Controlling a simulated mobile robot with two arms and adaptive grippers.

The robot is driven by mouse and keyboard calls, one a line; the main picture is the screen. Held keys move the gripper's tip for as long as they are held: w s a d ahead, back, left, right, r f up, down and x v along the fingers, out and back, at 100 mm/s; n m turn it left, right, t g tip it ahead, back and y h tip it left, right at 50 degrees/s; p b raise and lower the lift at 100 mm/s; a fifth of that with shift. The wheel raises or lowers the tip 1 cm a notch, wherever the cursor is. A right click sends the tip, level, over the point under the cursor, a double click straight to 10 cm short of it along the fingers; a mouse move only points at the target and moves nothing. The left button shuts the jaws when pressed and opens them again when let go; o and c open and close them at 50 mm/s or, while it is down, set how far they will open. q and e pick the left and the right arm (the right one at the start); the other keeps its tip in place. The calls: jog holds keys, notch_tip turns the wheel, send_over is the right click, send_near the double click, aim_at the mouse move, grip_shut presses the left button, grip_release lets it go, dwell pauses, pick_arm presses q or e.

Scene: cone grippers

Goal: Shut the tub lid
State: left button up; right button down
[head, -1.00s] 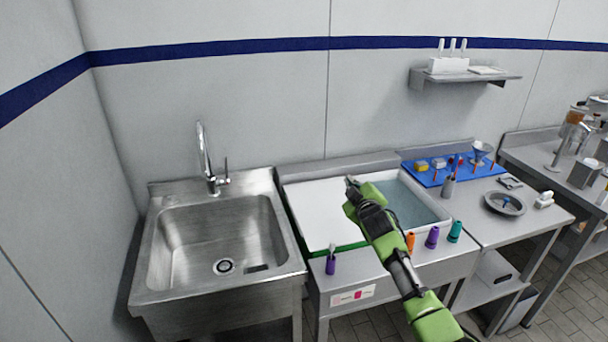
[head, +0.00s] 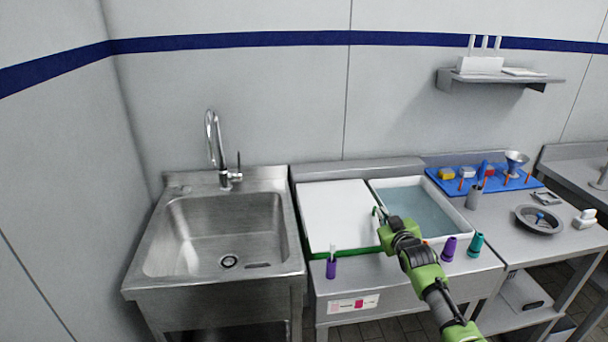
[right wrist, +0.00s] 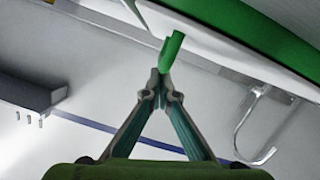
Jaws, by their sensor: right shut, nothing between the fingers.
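The tub (head: 458,208) is a white-rimmed basin of bluish water set in the counter, with its water side uncovered. The lid (head: 335,215) is a flat white panel to the left of the water, with a green front edge (head: 345,252). My right gripper (head: 379,213) is shut and empty above the seam between the lid and the water. In the right wrist view the closed fingertips (right wrist: 164,82) are at a short green rod (right wrist: 172,50); I cannot tell if they touch it. A green rim (right wrist: 255,35) curves above right. My left gripper is out of view.
A steel sink (head: 215,235) with a tap (head: 214,140) stands left. A purple holder (head: 331,268), another purple one (head: 448,247) and a teal one (head: 475,245) line the front edge. A blue mat (head: 490,180) with small objects lies back right.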

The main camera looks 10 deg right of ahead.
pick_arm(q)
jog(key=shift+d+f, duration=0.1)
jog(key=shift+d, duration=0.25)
pick_arm(e)
jog(key=shift+s+f, duration=0.1)
jog(key=shift+f, duration=0.3)
